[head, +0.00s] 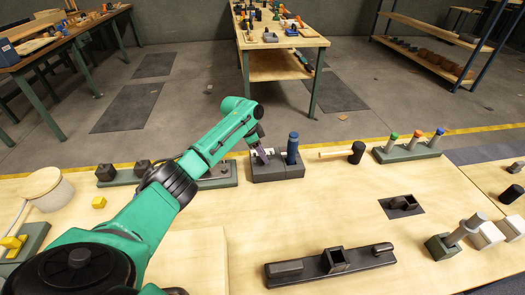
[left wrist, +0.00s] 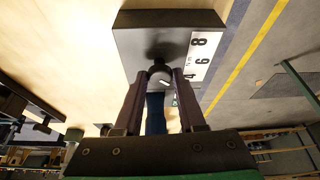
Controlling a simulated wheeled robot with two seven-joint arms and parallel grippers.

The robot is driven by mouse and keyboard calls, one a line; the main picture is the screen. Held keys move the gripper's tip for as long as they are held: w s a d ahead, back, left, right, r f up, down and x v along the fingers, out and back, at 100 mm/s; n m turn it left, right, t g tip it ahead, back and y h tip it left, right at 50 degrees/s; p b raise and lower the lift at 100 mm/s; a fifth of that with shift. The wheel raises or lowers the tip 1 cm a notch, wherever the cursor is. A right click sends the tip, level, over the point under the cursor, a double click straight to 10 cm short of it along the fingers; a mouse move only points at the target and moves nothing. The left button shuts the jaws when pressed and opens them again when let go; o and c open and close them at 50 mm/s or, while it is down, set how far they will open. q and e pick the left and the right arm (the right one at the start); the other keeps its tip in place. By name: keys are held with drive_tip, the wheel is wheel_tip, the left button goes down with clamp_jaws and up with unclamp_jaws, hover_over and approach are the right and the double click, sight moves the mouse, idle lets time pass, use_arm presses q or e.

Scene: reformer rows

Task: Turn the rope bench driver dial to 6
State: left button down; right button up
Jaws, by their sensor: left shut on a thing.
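A dark grey block (head: 285,172) stands on the pale bench, with a blue upright handle (head: 292,148) at its right end. In the left wrist view the block (left wrist: 135,38) carries a white number strip (left wrist: 203,52) on which 8, 6 and 4 can be read. A dark round dial knob (left wrist: 160,72) with a small white mark stands out from the block. My left gripper (head: 263,156) has its fingers (left wrist: 160,80) around this knob, shut on it. Which number the mark faces is not clear. My arm and fingers hide part of the block. My right gripper is not in view.
A rack with coloured-top pegs (head: 408,149) and a black-headed mallet (head: 356,152) lie right of the block. A dark tray (head: 310,272) lies at the front. A round lidded pot (head: 43,185) stands at left. The bench middle is mostly clear.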

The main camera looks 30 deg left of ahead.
use_arm(q)
drive_tip(key=n+p, duration=0.2)
drive_tip(key=p, duration=0.1)
drive_tip(key=n+t+y+p, duration=0.1)
drive_tip(key=n+p, duration=0.1)
drive_tip(key=p, duration=0.2)
drive_tip(key=shift+d+r+n, duration=0.15)
drive_tip(key=shift+r+n, duration=0.15)
drive_tip(key=shift+r, duration=0.1)
drive_tip(key=shift+d+f+n+t+y+p, duration=0.15)
drive_tip(key=shift+n+y+p, duration=0.2)
drive_tip(key=shift+n+p, duration=0.4)
drive_tip(key=shift+a+f+n+t+y+p, duration=0.15)
drive_tip(key=shift+n+y+p, duration=0.2)
drive_tip(key=shift+n+p, duration=0.35)
drive_tip(key=shift+r+n, duration=0.1)
drive_tip(key=shift+n, duration=0.15)
drive_tip(key=c, duration=0.5)
unclamp_jaws()
drive_tip(key=shift+s+d, duration=0.1)
drive_tip(key=d+v, duration=0.1)
drive_tip(key=v, duration=1.3)
drive_tip(key=shift+a+r, duration=0.2)
drive_tip(key=shift+a, duration=0.2)
